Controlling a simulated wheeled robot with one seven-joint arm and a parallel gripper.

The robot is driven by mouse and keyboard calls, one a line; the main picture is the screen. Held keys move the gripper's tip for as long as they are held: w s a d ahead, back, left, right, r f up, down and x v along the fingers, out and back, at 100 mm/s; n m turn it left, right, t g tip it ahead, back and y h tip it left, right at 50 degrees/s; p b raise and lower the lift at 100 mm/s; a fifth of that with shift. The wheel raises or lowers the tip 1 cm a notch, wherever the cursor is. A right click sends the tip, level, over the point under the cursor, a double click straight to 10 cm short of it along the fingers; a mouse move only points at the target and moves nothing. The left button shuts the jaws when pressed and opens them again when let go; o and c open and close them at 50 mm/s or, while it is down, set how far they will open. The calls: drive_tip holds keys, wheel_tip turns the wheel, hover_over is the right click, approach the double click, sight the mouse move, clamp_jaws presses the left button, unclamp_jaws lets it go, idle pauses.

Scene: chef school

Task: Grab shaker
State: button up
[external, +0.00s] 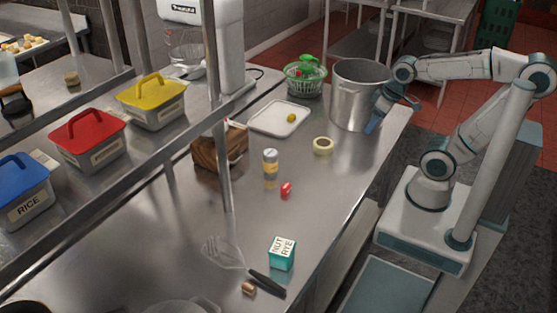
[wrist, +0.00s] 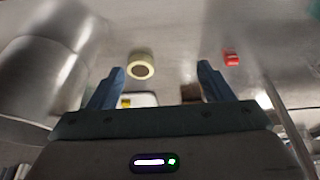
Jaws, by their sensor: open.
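The shaker (external: 270,161), a small upright cylinder with a grey top and a yellow band, stands on the steel counter (external: 190,245) in the external view. My gripper (external: 392,114) is beside the large pot's right side, well to the right of the shaker. In the wrist view my gripper (wrist: 162,68) has its two blue fingers spread, with nothing held between them.
A tall steel pot (external: 357,92) stands near my gripper. A tape roll (external: 323,145), also in the wrist view (wrist: 140,66), and a red item (external: 286,189) lie near the shaker.

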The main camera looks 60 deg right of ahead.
drive_tip(key=n+g+b, duration=0.4)
drive_tip(key=n+b, duration=0.1)
drive_tip(key=n, duration=1.3)
hover_over(272, 153)
wheel_tip(272, 153, down, 6)
drive_tip(key=shift+s+r, duration=0.1)
drive_tip(key=shift+r, duration=0.05)
drive_tip(key=shift+f, duration=0.25)
wheel_tip(272, 153, down, 8)
drive_tip(key=shift+f+p, duration=0.1)
drive_tip(key=shift+p, duration=0.35)
drive_tip(key=shift+w+f+p, duration=0.2)
drive_tip(key=shift+f+p, duration=0.15)
drive_tip(key=shift+f, duration=1)
drive_tip(key=shift+w+f+p, duration=0.2)
drive_tip(key=shift+f+p, duration=0.15)
drive_tip(key=shift+f, duration=0.95)
drive_tip(key=c, duration=1.2)
